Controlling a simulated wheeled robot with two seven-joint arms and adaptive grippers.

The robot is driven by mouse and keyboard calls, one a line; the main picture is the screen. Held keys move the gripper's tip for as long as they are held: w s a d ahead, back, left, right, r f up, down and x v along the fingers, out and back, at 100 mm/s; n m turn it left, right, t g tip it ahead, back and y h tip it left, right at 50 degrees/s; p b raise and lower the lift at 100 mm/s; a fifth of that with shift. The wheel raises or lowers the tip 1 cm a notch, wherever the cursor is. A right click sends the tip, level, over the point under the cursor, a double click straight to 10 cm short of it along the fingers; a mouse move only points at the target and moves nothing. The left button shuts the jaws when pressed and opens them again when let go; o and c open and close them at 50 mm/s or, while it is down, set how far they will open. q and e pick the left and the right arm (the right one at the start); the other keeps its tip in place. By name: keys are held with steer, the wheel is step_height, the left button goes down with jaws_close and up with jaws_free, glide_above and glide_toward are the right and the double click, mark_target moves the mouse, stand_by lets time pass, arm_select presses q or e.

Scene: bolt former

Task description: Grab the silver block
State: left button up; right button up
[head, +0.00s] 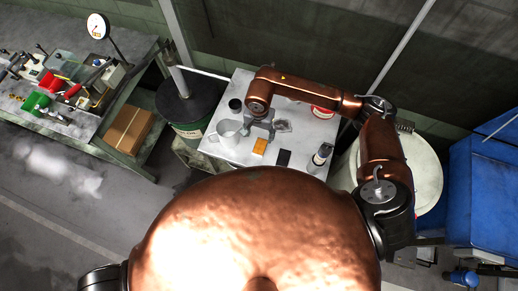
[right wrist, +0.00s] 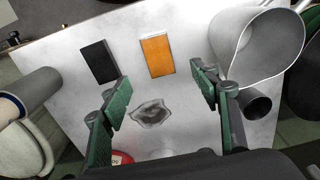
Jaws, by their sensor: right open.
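A grey, irregular metallic lump (head: 283,126) lies on the white tabletop (head: 215,148); it is the only silver-looking piece I see. It also shows in the right wrist view (right wrist: 152,112), low between the finger pads. My right gripper (head: 260,133) is over the table, left of the lump in the head view. In the right wrist view its green-padded fingers (right wrist: 161,90) are spread apart with nothing between the tips. An orange block (right wrist: 157,55) and a black block (right wrist: 100,60) lie side by side beyond the fingertips. My left gripper is out of view.
A white pitcher (head: 229,132) and a dark cup (head: 235,105) stand at the table's left. A bottle (head: 320,155) stands at the right front, a red-rimmed can (head: 322,112) at the back right. A black-topped drum (head: 187,98) is left of the table; a cluttered workbench is farther left.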

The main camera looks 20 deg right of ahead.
mark_target(260, 146)
step_height(260, 146, down, 3)
steer(key=shift+w+f+b, duration=0.1)
steer(key=shift+b, duration=0.65)
steer(key=shift+f, duration=0.2)
steer(key=f, duration=0.5)
steer(key=f+p, duration=0.1)
steer(key=f, duration=0.1)
steer(key=shift+d+f, duration=0.15)
steer(key=shift+d, duration=0.1)
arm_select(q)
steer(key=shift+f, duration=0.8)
arm_select(e)
steer(key=shift+c, duration=0.2)
jaws_close()
